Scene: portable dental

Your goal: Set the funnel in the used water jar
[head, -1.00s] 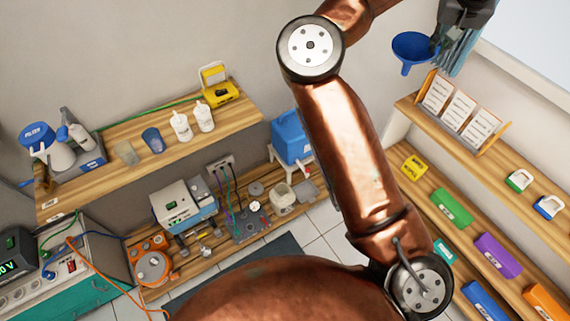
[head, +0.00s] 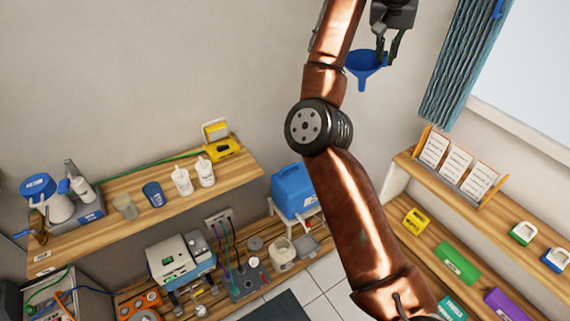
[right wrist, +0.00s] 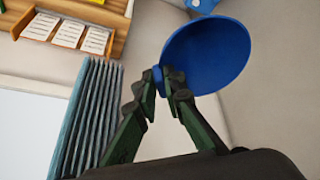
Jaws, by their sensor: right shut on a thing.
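The blue funnel (head: 364,67) is held up in the air near the back wall at the top of the head view. My right gripper (head: 382,57) is shut on its rim side. In the right wrist view, the fingers (right wrist: 163,82) pinch the funnel (right wrist: 207,55) at its edge. On the upper left shelf stand a grey translucent jar (head: 125,207) and a blue jar (head: 153,195); I cannot tell which, if either, is the used water jar. The funnel is well to the right of both and apart from them. My left gripper is not in view.
The upper left shelf (head: 100,228) also holds white bottles (head: 182,181), a yellow case (head: 222,149) and a blue-topped vessel (head: 60,204). A blue box (head: 292,190) sits below. A blue-grey curtain (head: 462,65) and a card rack (head: 458,170) are at right.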

